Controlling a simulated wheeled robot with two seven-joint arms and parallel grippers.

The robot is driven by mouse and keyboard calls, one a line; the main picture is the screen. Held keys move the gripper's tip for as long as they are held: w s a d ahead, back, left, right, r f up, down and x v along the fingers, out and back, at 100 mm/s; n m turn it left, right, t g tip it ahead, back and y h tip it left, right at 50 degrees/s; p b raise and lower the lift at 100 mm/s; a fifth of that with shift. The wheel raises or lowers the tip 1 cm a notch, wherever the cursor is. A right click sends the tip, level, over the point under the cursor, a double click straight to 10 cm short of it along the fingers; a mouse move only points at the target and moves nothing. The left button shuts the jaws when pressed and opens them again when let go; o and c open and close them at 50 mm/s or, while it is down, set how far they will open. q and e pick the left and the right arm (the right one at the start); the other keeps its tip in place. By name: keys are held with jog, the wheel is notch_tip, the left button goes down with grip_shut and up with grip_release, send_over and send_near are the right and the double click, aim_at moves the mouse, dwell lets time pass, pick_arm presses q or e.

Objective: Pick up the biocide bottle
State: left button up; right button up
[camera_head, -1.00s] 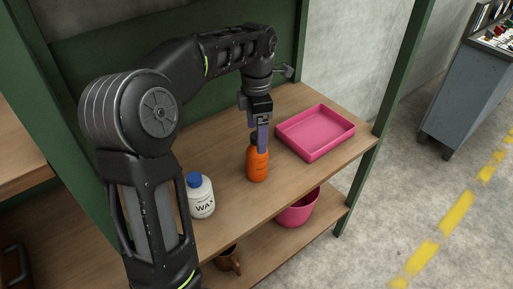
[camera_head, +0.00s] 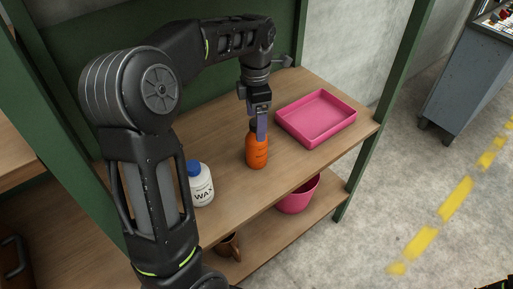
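An orange bottle (camera_head: 257,153) with a dark top stands upright on the upper wooden shelf. I cannot read a label on it. A white bottle (camera_head: 202,188) with a blue cap, marked WAX, stands to its left. My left gripper (camera_head: 261,132) points down at the top of the orange bottle. One bluish finger shows in front of the bottle's neck; the other finger is hidden, so I cannot tell whether it grips. My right gripper is not in view.
A pink tray (camera_head: 344,126) sits on the upper shelf (camera_head: 228,205), right of the orange bottle. A pink bin (camera_head: 298,197) and a brown mug (camera_head: 230,244) are on the lower shelf. Green posts (camera_head: 401,62) frame the shelving. A grey cabinet (camera_head: 461,85) stands at the right.

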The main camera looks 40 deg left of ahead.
aim_at(256, 146)
pick_arm(q)
notch_tip(256, 146, down, 5)
jog(key=shift+f, duration=0.1)
dwell(0.5)
jog(key=shift+c, duration=0.2)
grip_shut()
dwell(1.0)
